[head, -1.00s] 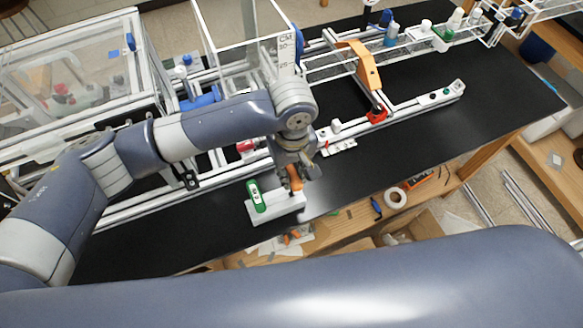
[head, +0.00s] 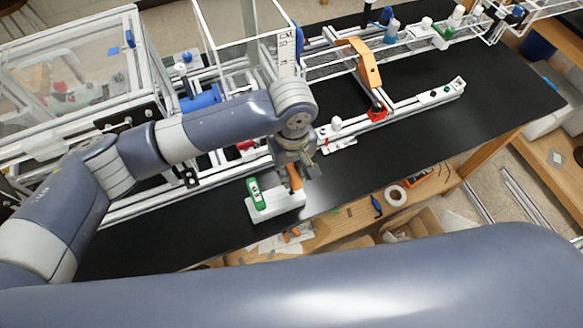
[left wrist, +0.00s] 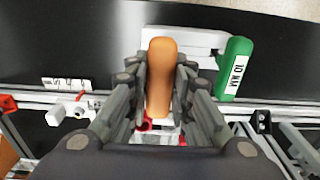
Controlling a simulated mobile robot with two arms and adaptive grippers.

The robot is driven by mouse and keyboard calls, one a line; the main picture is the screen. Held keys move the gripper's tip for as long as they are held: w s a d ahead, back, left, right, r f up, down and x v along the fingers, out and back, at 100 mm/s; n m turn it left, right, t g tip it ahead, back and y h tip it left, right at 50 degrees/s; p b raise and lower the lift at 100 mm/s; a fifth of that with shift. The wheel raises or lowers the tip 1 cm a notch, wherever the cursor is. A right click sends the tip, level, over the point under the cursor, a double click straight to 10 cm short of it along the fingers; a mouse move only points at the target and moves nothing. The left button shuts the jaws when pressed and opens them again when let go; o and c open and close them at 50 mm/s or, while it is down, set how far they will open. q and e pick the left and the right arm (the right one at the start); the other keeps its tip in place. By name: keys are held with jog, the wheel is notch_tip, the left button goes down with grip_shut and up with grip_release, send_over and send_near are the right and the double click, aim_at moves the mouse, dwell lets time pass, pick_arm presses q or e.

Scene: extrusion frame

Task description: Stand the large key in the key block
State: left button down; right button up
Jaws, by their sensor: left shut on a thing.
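An orange-handled key (head: 294,178) is held in my left gripper (head: 294,168), over the right end of the white key block (head: 276,214). In the left wrist view, the orange handle (left wrist: 160,75) is upright between the two shut fingers (left wrist: 160,95), and part of the white block (left wrist: 205,40) shows behind it. Whether the orange key's lower end is inside the block is hidden. A green key (head: 256,194) stands at the block's left end; its label reads 10 MM in the left wrist view (left wrist: 235,70). My right gripper is not in view.
The block sits near the front edge of the black table (head: 350,185). Aluminium rails (head: 130,205) run behind it. The table right of the block is clear.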

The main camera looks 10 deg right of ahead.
pick_arm(q)
jog(key=shift+f+b, duration=0.35)
jog(key=shift+f, duration=1.45)
jog(key=shift+f, duration=0.1)
jog(key=c, duration=1.3)
grip_release()
jog(key=shift+c, duration=0.2)
notch_tip(320, 180, up, 12)
jog(key=shift+s, duration=0.1)
